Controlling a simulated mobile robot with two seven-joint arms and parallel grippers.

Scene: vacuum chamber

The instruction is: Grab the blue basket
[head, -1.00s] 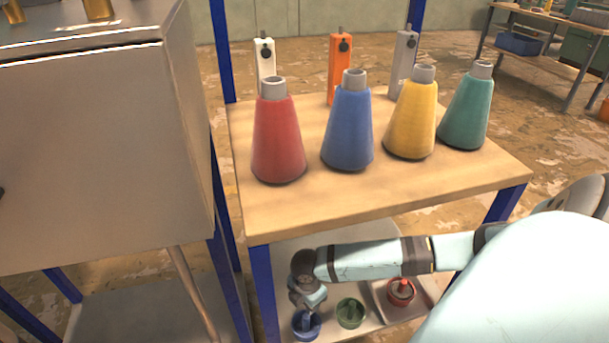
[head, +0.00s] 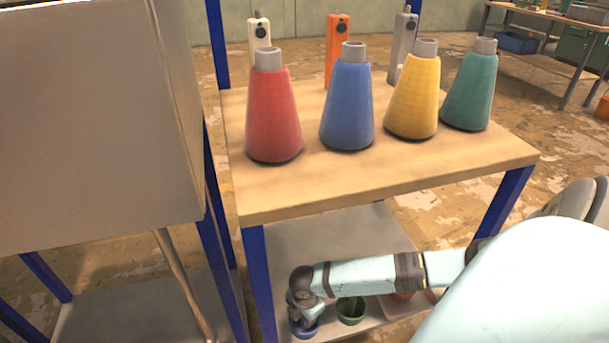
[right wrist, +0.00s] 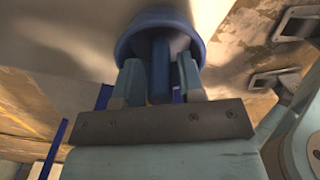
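The blue basket (head: 304,330) sits on the lower shelf of the wooden-topped table, near the bottom edge of the head view and partly hidden by my right gripper (head: 301,306). In the right wrist view, the basket's round rim (right wrist: 125,45) and upright handle lie directly ahead. The two fingers of my right gripper (right wrist: 160,72) stand on either side of the handle, with narrow gaps showing, so they look open around it. My left gripper is out of view.
A green basket (head: 351,311) stands right of the blue one; a red basket (head: 402,296) is mostly hidden behind my right arm. The tabletop (head: 300,190) above holds red, blue, yellow and green cones. A blue table leg (head: 262,285) stands close to my gripper.

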